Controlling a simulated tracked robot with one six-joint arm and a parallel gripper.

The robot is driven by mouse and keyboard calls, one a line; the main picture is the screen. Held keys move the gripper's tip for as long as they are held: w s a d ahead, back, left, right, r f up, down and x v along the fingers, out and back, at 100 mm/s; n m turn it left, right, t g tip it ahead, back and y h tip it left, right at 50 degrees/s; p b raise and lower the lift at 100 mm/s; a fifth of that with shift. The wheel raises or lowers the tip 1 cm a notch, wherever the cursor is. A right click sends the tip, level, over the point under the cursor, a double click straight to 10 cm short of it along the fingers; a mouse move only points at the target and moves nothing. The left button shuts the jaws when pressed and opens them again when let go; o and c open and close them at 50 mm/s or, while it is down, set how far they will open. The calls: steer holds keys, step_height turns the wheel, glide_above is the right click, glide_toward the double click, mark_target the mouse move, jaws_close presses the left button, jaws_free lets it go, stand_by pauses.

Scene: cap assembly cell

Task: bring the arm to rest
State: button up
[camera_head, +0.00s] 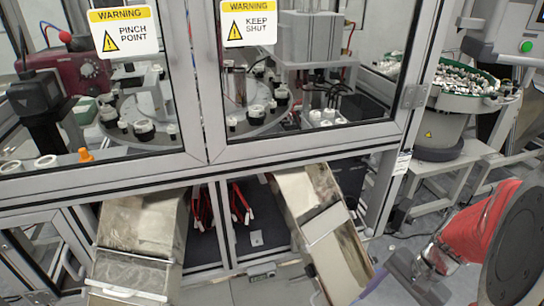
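My arm shows at the lower right, with a red covered link and a large black round joint close to the camera. Beyond the red link is a dark grey end part that seems to be my gripper (415,272), low in front of the cell's right chute. Its fingers cannot be made out clearly, so I cannot tell whether it is open or shut. I see nothing clearly held in it.
The cell's framed doors (205,155) are closed, with yellow warning signs. Two metal chutes, left (138,225) and right (322,225), slope out below them. A bowl feeder (440,125) full of small parts stands at the right. Some floor shows between.

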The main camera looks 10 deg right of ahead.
steer(key=w+a+r+n+t+h, duration=0.2)
steer(key=a+r+n+t+h, duration=0.2)
steer(key=a+r+n, duration=0.8)
steer(key=a+r+t, duration=0.1)
steer(key=a+r, duration=0.2)
steer(key=r, duration=0.2)
steer(key=shift+w+n, duration=0.3)
steer(key=shift+n, duration=0.1)
stand_by(1.3)
steer(key=shift+c, duration=0.4)
